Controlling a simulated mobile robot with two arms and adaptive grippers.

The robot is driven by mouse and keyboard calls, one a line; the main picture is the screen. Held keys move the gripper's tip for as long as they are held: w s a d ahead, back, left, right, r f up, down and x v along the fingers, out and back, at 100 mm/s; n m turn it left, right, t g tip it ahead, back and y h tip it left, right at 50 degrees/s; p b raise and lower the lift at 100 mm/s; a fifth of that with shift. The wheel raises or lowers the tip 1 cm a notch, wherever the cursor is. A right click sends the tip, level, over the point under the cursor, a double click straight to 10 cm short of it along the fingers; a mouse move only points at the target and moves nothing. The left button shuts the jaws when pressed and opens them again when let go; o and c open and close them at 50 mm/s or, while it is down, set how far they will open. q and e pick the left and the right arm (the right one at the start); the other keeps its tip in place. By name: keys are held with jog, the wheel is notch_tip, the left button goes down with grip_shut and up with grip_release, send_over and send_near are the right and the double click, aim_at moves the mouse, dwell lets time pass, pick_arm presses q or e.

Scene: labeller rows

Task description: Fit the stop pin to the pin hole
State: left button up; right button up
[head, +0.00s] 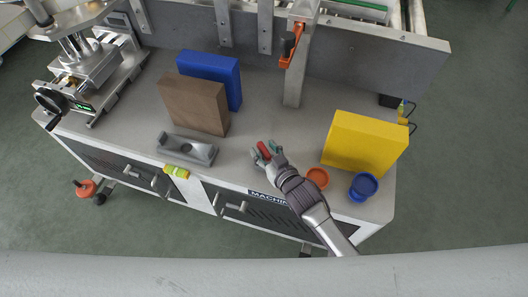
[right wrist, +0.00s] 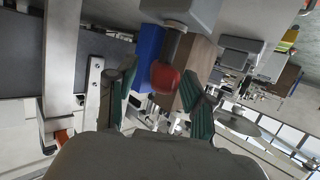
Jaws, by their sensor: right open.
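The stop pin has a red knob (head: 264,150) on a metal shaft. In the right wrist view, which looks upside down, the red knob (right wrist: 165,77) shows with its shaft running to a grey block (right wrist: 183,12). My right gripper (head: 262,154) is over the table front. In the wrist view its two dark green fingers (right wrist: 162,98) are apart, one on each side of the knob. I cannot tell whether either finger touches it. No pin hole can be made out for certain. My left gripper is not in view.
A grey cradle (head: 188,149) lies left of the gripper, before a brown block (head: 194,105) and a blue block (head: 212,76). A yellow block (head: 364,143), an orange dish (head: 317,178) and a blue cup (head: 363,186) stand right. A post with an orange lever (head: 291,45) rises behind.

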jog(key=shift+w+a+f, duration=0.1)
jog(key=shift+w+a, duration=0.05)
jog(key=shift+w, duration=0.15)
grip_shut()
